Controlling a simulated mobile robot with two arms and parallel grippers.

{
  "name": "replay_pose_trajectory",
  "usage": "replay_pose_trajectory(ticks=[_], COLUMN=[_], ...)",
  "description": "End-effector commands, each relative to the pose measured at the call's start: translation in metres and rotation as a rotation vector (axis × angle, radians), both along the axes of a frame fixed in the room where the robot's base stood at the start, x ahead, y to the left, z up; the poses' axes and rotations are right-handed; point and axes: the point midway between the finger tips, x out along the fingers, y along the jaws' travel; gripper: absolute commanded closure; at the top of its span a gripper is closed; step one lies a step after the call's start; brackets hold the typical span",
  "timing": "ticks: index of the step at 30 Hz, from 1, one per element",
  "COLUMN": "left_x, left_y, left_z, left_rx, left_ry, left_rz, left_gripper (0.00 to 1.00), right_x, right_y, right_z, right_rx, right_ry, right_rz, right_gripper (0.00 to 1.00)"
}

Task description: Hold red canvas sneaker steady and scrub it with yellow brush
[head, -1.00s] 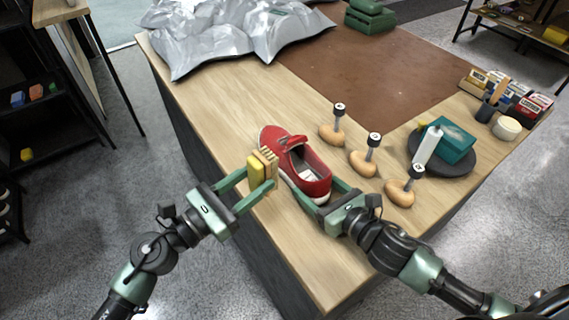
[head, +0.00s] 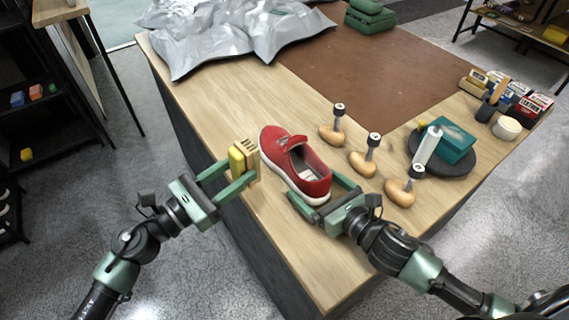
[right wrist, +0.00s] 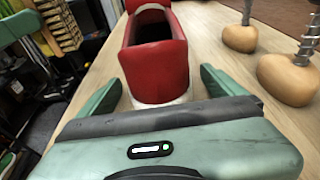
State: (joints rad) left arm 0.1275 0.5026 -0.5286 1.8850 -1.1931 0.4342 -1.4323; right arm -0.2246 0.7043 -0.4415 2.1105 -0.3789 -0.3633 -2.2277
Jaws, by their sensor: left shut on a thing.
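The red canvas sneaker (head: 296,160) stands on its sole on the wooden table, toe away from me and heel toward my right gripper. My right gripper (head: 331,196) has its fingers on either side of the heel. The right wrist view shows the heel (right wrist: 155,70) with narrow gaps to both fingers. My left gripper (head: 236,172) is shut on the yellow brush (head: 238,158), held left of the sneaker and apart from it, near the table's left edge. The brush's pale bristles also show at the top left of the right wrist view (right wrist: 60,22).
Several wooden shoe trees (head: 363,163) stand right of the sneaker. A dark round stand (head: 458,162) holds a teal box (head: 454,143) and a white tube. Silvery bags (head: 225,30) lie at the back left. The brown mat (head: 360,70) is mostly clear.

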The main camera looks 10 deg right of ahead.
Motion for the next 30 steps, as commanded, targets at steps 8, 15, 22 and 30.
replay_pose_trajectory(ticks=[8,15,22,30], left_x=[0.000,0.000,0.000,0.000], left_y=[0.000,0.000,0.000,0.000], left_z=[0.000,0.000,0.000,0.000], left_rx=[-0.001,-0.001,-0.001,-0.001], left_ry=[-0.001,-0.001,-0.001,-0.001], left_rz=[0.000,0.000,0.000,0.000], left_gripper=[0.89,0.89,0.89,0.89], right_x=[-0.001,-0.023,-0.063,-0.097], right_y=[0.000,-0.008,-0.024,-0.038], right_z=[0.000,0.005,0.015,0.025], right_rx=[0.001,-0.001,0.000,0.004], right_ry=[-0.001,0.004,0.005,0.004], right_rz=[0.001,0.002,0.000,-0.001], right_gripper=[0.04,0.04,0.04,0.04])
